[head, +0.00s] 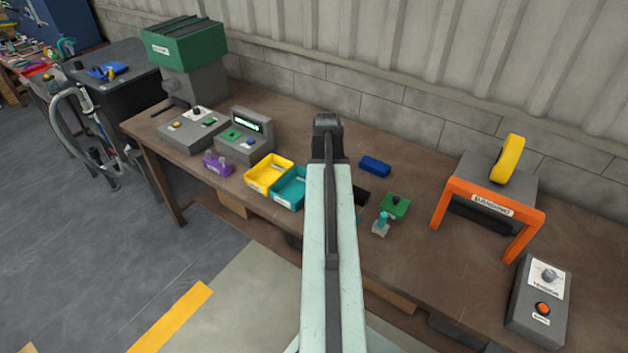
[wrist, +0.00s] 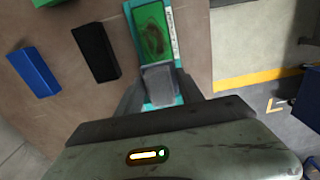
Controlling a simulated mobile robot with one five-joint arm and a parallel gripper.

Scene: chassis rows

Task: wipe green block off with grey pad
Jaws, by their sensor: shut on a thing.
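In the wrist view the green block (wrist: 153,32) lies flat in a teal holder (wrist: 129,12), with a dark smudge across its top face. My gripper (wrist: 160,92) is shut on the grey pad (wrist: 159,78). The pad is at the near end of the green block and overlaps that end in the picture; I cannot tell whether it touches. In the head view my own arm hides the gripper, the pad and most of the holder.
A black block (wrist: 96,52) and a blue block (wrist: 34,72) lie left of the holder in the wrist view. The head view shows yellow (head: 268,176) and teal (head: 289,188) trays, another green piece (head: 395,207), and an orange frame (head: 489,204) at right.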

